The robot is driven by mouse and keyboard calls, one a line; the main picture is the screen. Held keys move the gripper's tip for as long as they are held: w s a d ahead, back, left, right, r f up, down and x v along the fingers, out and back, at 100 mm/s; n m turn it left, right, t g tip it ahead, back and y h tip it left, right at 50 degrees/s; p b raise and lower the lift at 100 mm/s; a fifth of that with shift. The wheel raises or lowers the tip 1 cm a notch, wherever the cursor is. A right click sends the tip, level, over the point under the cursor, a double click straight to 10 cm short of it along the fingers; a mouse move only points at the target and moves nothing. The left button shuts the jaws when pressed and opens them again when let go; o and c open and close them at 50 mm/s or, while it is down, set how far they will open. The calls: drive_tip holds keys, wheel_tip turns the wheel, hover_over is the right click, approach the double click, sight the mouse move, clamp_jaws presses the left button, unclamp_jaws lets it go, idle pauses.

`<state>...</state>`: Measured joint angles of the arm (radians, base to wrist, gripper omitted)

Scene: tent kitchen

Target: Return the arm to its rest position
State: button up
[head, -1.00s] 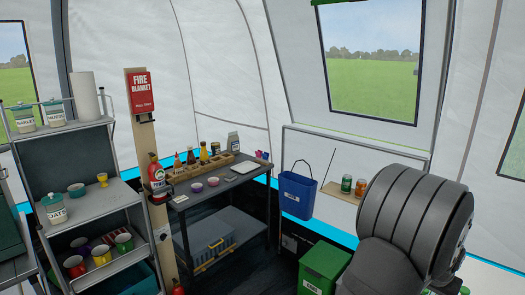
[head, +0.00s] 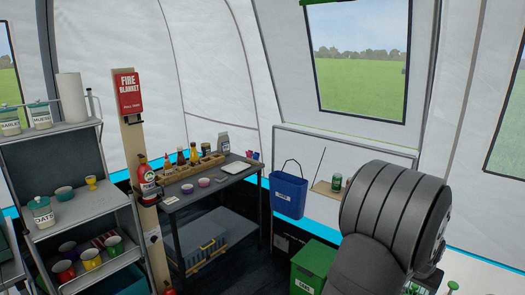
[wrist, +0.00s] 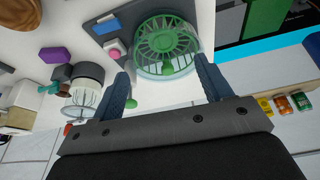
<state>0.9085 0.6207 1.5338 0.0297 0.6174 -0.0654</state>
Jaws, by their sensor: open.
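My gripper (wrist: 166,92) shows in the wrist view with its two dark fingers spread apart and nothing between them. Beyond the fingers, a round green slotted thing (wrist: 165,42) with a clear body stands on a white surface (wrist: 150,95); I cannot tell how far it is from the fingertips. In the head view my dark grey arm fills the lower right, and my gripper is out of that picture.
A black rolling table (head: 200,200) holds bowls and bottles. A metal shelf unit (head: 75,217) with jars and mugs stands left. A blue bucket (head: 289,195) hangs on the wall near a green bin (head: 315,265). A wooden shelf (wrist: 290,112) holds several cans.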

drive_tip(key=w+a+n, duration=0.2)
drive_tip(key=w+a, duration=0.9)
drive_tip(key=a, duration=0.3)
drive_tip(key=s+d+m, duration=0.3)
drive_tip(key=s+d, duration=1.3)
drive_tip(key=d, duration=0.2)
drive_tip(key=s+d+f+m, duration=0.1)
drive_tip(key=s+d, duration=0.3)
drive_tip(key=s, duration=0.3)
drive_tip(key=s+d+m+g+h, duration=0.1)
drive_tip(key=s+d, duration=0.2)
drive_tip(key=s, duration=0.5)
drive_tip(key=s+d+f+m, duration=0.1)
drive_tip(key=s+d, duration=0.3)
drive_tip(key=s, duration=0.3)
drive_tip(key=w+f, duration=0.2)
drive_tip(key=w, duration=0.1)
drive_tip(key=w+d+f, duration=0.1)
drive_tip(key=w+f, duration=0.1)
drive_tip(key=w, duration=0.2)
drive_tip(key=w+d+f, duration=0.1)
drive_tip(key=w+f, duration=0.1)
drive_tip(key=w, duration=0.1)
drive_tip(key=shift+w, duration=0.15)
